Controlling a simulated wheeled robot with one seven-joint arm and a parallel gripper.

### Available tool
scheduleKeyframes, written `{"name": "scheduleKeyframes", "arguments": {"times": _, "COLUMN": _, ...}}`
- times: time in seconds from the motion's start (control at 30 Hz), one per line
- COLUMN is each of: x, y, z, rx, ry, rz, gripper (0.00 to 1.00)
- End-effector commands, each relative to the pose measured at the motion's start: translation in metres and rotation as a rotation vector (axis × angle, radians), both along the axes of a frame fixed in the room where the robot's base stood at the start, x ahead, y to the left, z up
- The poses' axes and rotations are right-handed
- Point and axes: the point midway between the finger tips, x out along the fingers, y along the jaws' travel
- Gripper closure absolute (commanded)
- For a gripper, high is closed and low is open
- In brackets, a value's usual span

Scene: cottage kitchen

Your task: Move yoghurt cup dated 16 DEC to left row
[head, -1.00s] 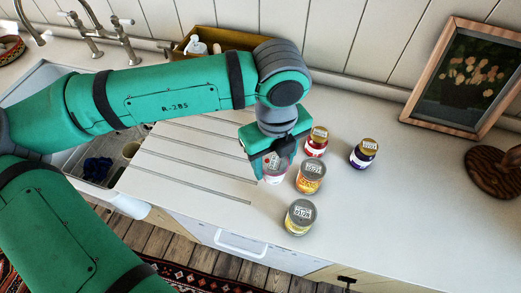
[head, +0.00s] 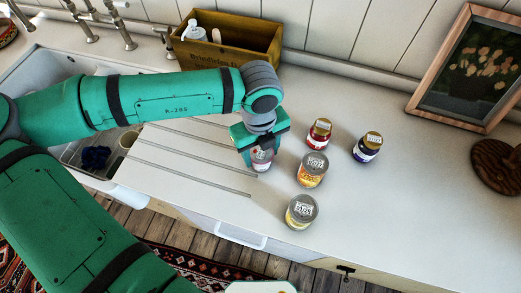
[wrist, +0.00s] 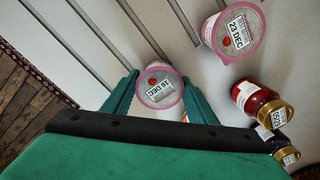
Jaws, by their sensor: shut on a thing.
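The yoghurt cup dated 16 DEC (wrist: 160,88) has a pink rim and a white date label on its lid. My gripper (wrist: 158,100) is shut on it, one green finger on each side. In the head view the cup (head: 262,159) shows just below my gripper (head: 261,150), over the right end of the grooved drainer. I cannot tell whether it touches the counter. A second pink-rimmed cup, dated 23 DEC (wrist: 234,31), stands close by at the upper right of the wrist view. My arm seems to hide it in the head view.
Right of my gripper stand a red jar (head: 319,134), a dark purple jar (head: 368,147) and two grey-lidded yellow containers (head: 312,170) (head: 301,212). A wooden box (head: 228,40) and picture frame (head: 470,70) are behind.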

Motion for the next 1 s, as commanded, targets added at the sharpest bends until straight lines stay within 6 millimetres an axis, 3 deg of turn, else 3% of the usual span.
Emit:
{"name": "scheduleKeyframes", "arguments": {"times": 0.3, "x": 0.000, "y": 0.003, "z": -0.003, "rx": -0.002, "ry": 0.001, "rz": 0.008, "gripper": 0.74}}
{"name": "scheduleKeyframes", "arguments": {"times": 0.33, "x": 0.000, "y": 0.003, "z": -0.003, "rx": -0.002, "ry": 0.001, "rz": 0.008, "gripper": 0.45}}
{"name": "scheduleKeyframes", "arguments": {"times": 0.4, "x": 0.000, "y": 0.004, "z": -0.003, "rx": -0.001, "ry": 0.001, "rz": 0.009, "gripper": 0.29}}
{"name": "scheduleKeyframes", "arguments": {"times": 0.8, "x": 0.000, "y": 0.004, "z": 0.000, "rx": 0.000, "ry": -0.001, "rz": 0.008, "gripper": 0.29}}
{"name": "scheduleKeyframes", "arguments": {"times": 1.0, "x": 0.001, "y": 0.005, "z": 0.030, "rx": -0.001, "ry": -0.003, "rz": 0.011, "gripper": 0.29}}
